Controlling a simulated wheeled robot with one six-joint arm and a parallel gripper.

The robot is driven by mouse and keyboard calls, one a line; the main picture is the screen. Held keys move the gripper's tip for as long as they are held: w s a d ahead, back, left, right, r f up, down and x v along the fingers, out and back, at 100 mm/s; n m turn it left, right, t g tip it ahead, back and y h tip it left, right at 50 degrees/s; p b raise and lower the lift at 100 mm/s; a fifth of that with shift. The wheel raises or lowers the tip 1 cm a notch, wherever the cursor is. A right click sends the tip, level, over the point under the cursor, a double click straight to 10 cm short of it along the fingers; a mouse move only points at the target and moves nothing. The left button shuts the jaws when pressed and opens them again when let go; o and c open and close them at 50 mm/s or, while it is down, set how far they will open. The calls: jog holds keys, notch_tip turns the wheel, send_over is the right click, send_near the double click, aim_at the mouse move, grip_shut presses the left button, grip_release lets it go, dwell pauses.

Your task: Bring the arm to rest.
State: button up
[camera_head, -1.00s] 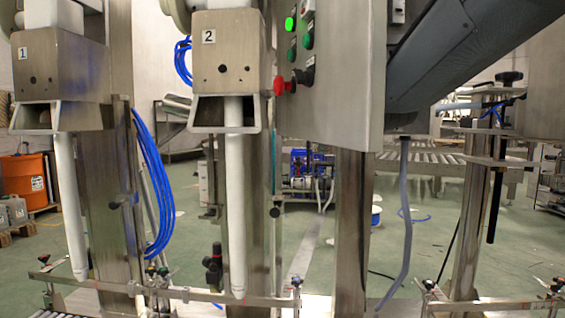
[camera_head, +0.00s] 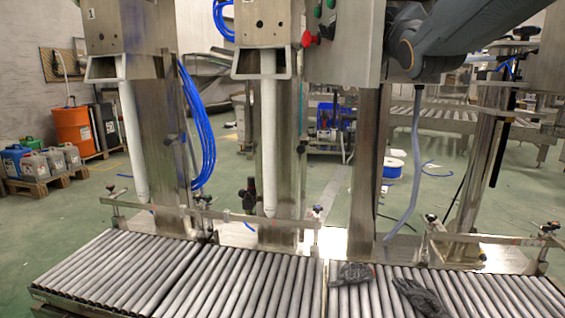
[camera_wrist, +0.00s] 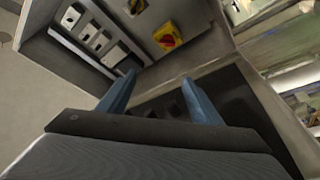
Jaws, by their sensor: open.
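My gripper (camera_wrist: 158,78) shows in the wrist view as two blue fingers standing apart, with nothing between them. Beyond the fingertips is a grey metal cabinet (camera_wrist: 195,62) with a yellow and red rotary switch (camera_wrist: 167,37); I cannot tell how far off it is. In the head view my dark grey arm (camera_head: 455,35) reaches in from the upper right, in front of the filling machine's control panel. My gripper is not visible there.
A roller conveyor (camera_head: 255,280) crosses the front, with two dark gloves (camera_head: 352,273) (camera_head: 420,297) on it. Two white lances (camera_head: 133,145) (camera_head: 269,150) hang above its back rail. A control box (camera_head: 345,45) with a red button stands near my arm. An orange drum (camera_head: 74,128) stands at left.

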jog(key=s+d+f+m+g+h+p, duration=0.1)
jog(key=s+d+f+m+g+p, duration=0.25)
jog(key=f+p, duration=0.5)
jog(key=s+f+m+g+h+p, duration=0.15)
jog(key=s+f+g+p, duration=0.45)
jog(key=f, duration=0.6)
jog(key=s+a+f+m+g+p, duration=0.2)
jog(key=s+g+p, duration=0.4)
jog(key=s, duration=0.9)
jog(key=s+a+f+m+g+p, duration=0.2)
jog(key=s+p, duration=0.5)
jog(key=s, duration=0.8)
notch_tip(320, 180, down, 2)
jog(key=m+g, duration=0.1)
jog(key=g, duration=0.2)
jog(key=shift+g+y, duration=0.35)
jog(key=shift+w+a+f, duration=0.1)
